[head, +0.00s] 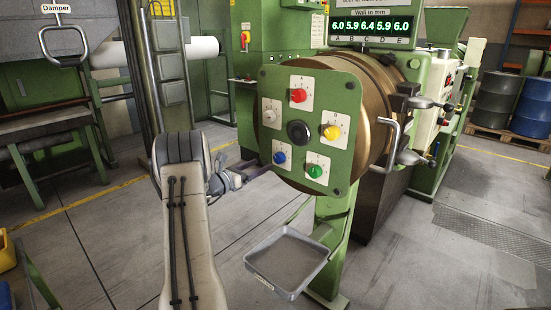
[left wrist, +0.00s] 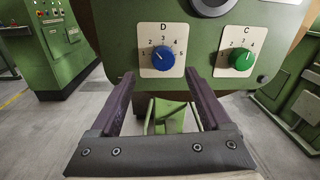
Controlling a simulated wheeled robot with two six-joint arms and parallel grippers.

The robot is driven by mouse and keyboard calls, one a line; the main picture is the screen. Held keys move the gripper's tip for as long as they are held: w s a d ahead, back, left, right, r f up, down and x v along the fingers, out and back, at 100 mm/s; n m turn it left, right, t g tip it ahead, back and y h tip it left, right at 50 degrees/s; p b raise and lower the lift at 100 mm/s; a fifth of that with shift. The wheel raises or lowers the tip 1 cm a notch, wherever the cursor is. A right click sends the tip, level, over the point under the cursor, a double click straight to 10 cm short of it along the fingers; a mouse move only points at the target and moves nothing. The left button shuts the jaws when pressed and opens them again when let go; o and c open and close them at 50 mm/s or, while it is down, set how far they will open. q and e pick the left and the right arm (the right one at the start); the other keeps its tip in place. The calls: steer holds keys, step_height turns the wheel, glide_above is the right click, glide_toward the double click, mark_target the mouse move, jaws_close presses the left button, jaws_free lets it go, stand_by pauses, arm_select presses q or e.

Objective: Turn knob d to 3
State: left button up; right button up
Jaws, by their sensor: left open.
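Knob D is the blue knob (head: 280,157) at the lower left of the green panel (head: 344,111). In the left wrist view the blue knob (left wrist: 163,57) sits on a white plate marked D with a 1 to 5 scale. Its small white mark seems to point to the left, near 1; I cannot read it exactly. My left gripper (head: 262,170) is at the panel's lower left, near knob D. In the left wrist view its open fingers (left wrist: 163,77) stand to either side of and below the knob, with nothing between them. My right gripper is out of view.
The green knob C (left wrist: 243,59) is right of D. Red (head: 298,95), yellow (head: 331,132) and white (head: 269,116) knobs and a black hub (head: 298,133) share the panel. A grey tray (head: 287,261) is below. The display (head: 371,28) reads 6.0, 5.9, 6.4, 5.9, 6.0.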

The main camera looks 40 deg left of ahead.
mark_target(276, 159)
arm_select(q)
steer(key=w, duration=0.2)
steer(key=w+d+p, duration=0.1)
steer(key=w, duration=0.4)
steer(key=shift+w+d, duration=0.1)
steer(key=shift+d, duration=0.2)
steer(key=shift+a, duration=0.1)
jaws_close()
